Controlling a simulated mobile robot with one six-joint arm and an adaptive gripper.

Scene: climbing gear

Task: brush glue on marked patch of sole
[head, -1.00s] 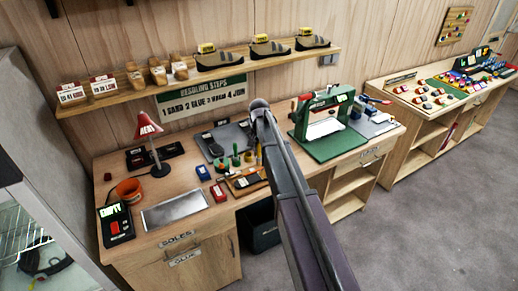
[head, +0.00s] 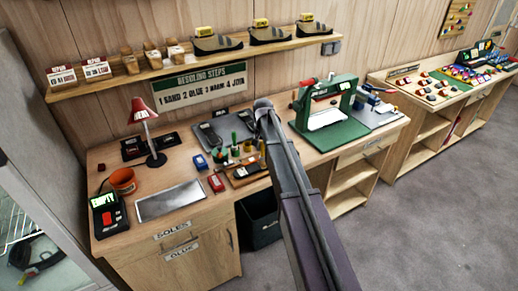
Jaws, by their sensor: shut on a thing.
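My arm reaches from the bottom right over the bench, ending at a grey wrist in the head view. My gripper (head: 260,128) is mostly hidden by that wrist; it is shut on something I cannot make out. A dark sole-shaped item (head: 209,133) lies on a grey mat (head: 227,126) to the left of the gripper. No marked patch can be made out on it. Several small upright items with green tops (head: 234,141) stand at the mat's front edge; I cannot tell whether one is a glue pot or brush.
A green press (head: 340,100) stands to the right. A shelf (head: 160,73) with shoes hangs above. Grey floor (head: 425,210) is open at the right.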

